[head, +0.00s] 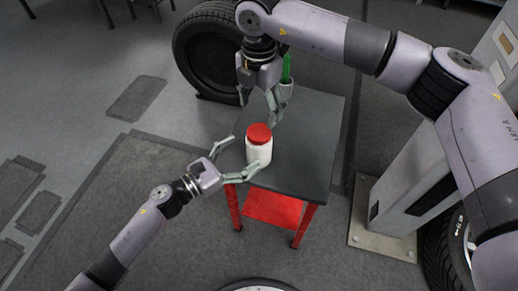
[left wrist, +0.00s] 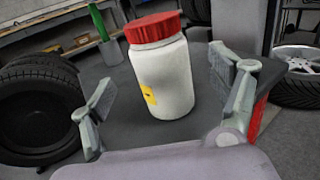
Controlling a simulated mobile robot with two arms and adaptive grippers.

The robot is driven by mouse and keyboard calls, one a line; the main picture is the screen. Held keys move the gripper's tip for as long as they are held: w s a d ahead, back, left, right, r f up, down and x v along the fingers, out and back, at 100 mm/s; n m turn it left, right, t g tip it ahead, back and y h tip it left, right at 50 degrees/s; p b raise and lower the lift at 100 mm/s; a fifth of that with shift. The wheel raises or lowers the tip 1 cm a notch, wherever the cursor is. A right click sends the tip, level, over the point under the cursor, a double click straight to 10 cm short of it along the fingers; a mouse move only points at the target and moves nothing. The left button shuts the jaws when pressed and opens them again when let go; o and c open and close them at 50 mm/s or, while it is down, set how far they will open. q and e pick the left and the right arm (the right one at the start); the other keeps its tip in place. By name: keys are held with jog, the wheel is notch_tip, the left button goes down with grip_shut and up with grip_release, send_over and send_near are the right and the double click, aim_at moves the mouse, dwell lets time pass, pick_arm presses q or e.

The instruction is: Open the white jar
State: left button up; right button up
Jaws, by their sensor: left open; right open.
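The white jar (head: 259,151) stands upright on the dark top of a small table (head: 312,150), with its red lid (head: 259,134) on. In the left wrist view the jar (left wrist: 162,85) has a yellow label, and its red lid (left wrist: 153,28) is on top. My left gripper (head: 240,157) is open at the table's near left edge, its fingers spread to either side of the jar. In the left wrist view the jar is beyond the fingertips and between them. My right gripper (head: 260,108) is open and points down, above and behind the jar, apart from the lid.
A green-handled tool in a grey cup (head: 286,88) stands at the table's back, near my right gripper. A tyre (head: 207,45) is behind the table. A grey machine column (head: 415,165) stands to the right. The table's right side is clear.

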aim_at(260, 142)
pick_arm(q)
jog(key=x, duration=0.6)
jog(key=shift+w+d, duration=0.2)
jog(key=shift+d, duration=0.05)
jog(key=shift+c, duration=0.3)
jog(key=c, duration=1.9)
pick_arm(e)
jog(key=m, duration=0.4)
jog(key=shift+a, duration=0.1)
jog(key=m, duration=0.4)
jog(key=shift+m, duration=0.3)
jog(key=shift+f, duration=4)
jog(key=shift+c, duration=0.3)
